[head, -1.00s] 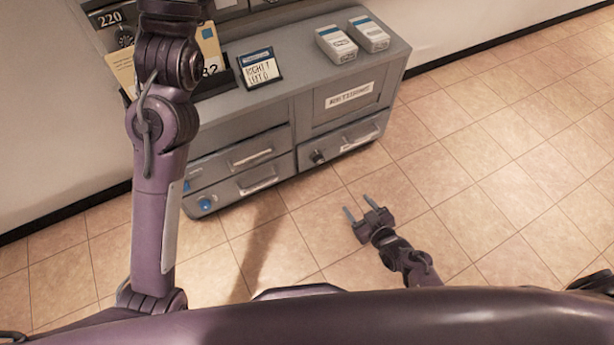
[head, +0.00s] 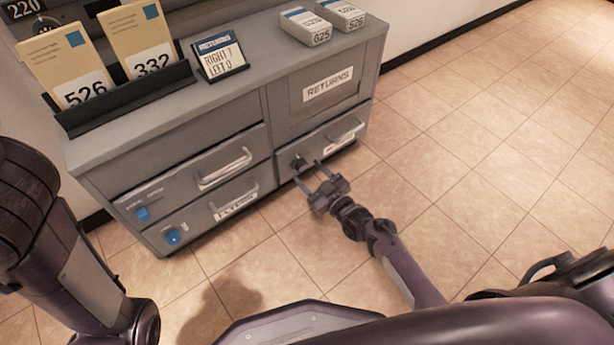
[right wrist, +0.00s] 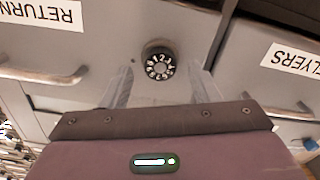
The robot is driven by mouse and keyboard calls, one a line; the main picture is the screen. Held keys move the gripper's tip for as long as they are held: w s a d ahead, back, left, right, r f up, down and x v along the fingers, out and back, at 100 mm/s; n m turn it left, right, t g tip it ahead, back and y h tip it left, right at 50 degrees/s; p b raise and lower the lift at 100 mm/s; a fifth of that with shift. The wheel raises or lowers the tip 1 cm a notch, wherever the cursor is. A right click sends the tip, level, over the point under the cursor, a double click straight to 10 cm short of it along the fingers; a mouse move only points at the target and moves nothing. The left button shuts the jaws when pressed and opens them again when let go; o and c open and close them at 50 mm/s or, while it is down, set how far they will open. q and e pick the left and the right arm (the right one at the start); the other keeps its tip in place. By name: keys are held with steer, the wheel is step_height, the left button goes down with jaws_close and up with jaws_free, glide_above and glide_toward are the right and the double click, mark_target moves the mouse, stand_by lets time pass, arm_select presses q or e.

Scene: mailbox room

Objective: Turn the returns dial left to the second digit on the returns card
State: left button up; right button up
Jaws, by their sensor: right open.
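The returns card (head: 222,57) stands on the cabinet top and appears to read "RIGHT 7" over "LEFT 0". The returns dial (head: 298,163) is a small dark knob on the lower right drawer front. In the right wrist view the dial (right wrist: 159,66) is black with white digits around it; its setting is too small to tell. My right gripper (head: 309,172) is open and empty in front of the drawer. In the right wrist view its fingers (right wrist: 164,75) lie to either side of the dial, with no contact visible. My left arm is at the left; its gripper is out of view.
The grey cabinet has a RETURNS door (head: 328,88) above the dial drawer and drawers with bar handles (head: 222,170) to the left. Envelopes 526 (head: 72,62) and 332 stand in a dark holder. Boxes 625 (head: 305,27) and 526 lie at the back right. The tiled floor is clear.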

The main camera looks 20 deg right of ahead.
steer(key=shift+x, duration=0.75)
steer(key=c, duration=1)
steer(key=shift+n, duration=0.4)
